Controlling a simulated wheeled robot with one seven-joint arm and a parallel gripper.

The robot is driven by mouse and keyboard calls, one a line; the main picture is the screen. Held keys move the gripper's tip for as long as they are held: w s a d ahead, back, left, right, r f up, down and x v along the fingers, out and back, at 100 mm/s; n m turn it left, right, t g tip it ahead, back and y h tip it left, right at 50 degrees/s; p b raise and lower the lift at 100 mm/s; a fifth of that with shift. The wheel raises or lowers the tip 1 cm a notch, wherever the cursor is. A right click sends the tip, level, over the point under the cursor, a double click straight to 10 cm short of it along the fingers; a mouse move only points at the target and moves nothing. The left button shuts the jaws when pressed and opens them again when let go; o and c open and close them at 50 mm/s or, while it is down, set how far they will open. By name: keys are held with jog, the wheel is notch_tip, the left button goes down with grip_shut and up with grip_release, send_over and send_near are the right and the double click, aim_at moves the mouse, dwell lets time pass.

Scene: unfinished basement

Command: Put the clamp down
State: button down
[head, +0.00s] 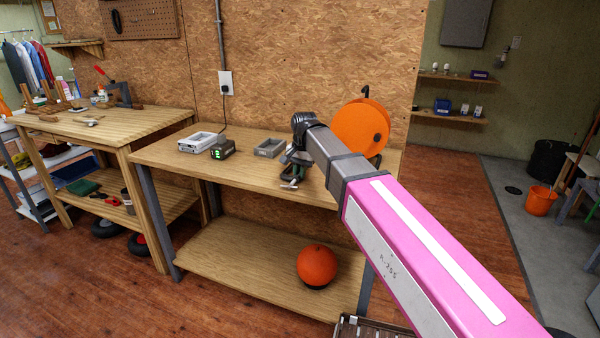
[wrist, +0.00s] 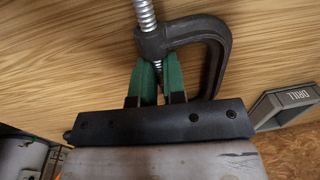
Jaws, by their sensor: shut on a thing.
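The clamp (wrist: 215,52) is a dark metal C-clamp with a silver threaded screw, seen large in the wrist view. My gripper (wrist: 158,80) has green fingers, shut on the clamp near its screw. In the head view the clamp (head: 290,184) shows small at the front edge of the wooden workbench (head: 200,166), below the end of my arm. I cannot tell whether the clamp touches the bench top.
A grey tray marked DRILL (wrist: 290,103) lies close by; the bench also bears a grey bin (head: 269,148), a black device with a green display (head: 222,149), a white tray (head: 201,142) and an orange spool (head: 361,128). An orange ball (head: 317,265) sits on the lower shelf.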

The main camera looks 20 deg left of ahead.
jog(key=c, duration=1.2)
grip_release()
jog(key=r, duration=0.8)
jog(key=d+r, duration=0.1)
jog(key=r, duration=0.3)
